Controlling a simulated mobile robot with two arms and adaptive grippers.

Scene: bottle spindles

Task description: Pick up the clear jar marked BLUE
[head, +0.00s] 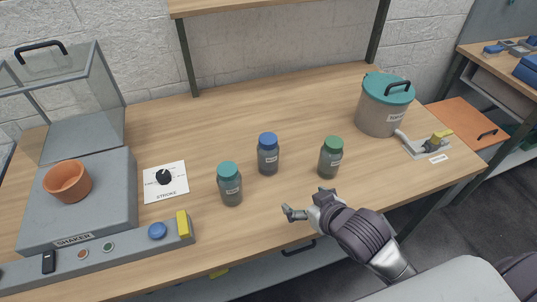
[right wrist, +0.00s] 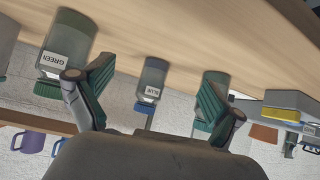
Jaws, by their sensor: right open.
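The clear jar marked BLUE (head: 268,158) has a blue lid and stands upright on the bench, between a teal-lidded jar (head: 230,187) and a green-lidded jar (head: 330,160). In the right wrist view, which is upside down, the BLUE jar (right wrist: 153,82) and its label show between the fingers, farther off. My right gripper (head: 304,206) is open and empty, near the front edge of the bench, apart from the jar and in front of it to the right. My left gripper is not in view.
The jar marked GREEN (right wrist: 68,42) stands close to one finger in the right wrist view. A shaker (head: 78,198) with a clay pot (head: 67,182) fills the bench's left side. A lidded steel pot (head: 383,108) stands at the right. The bench behind the jars is clear.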

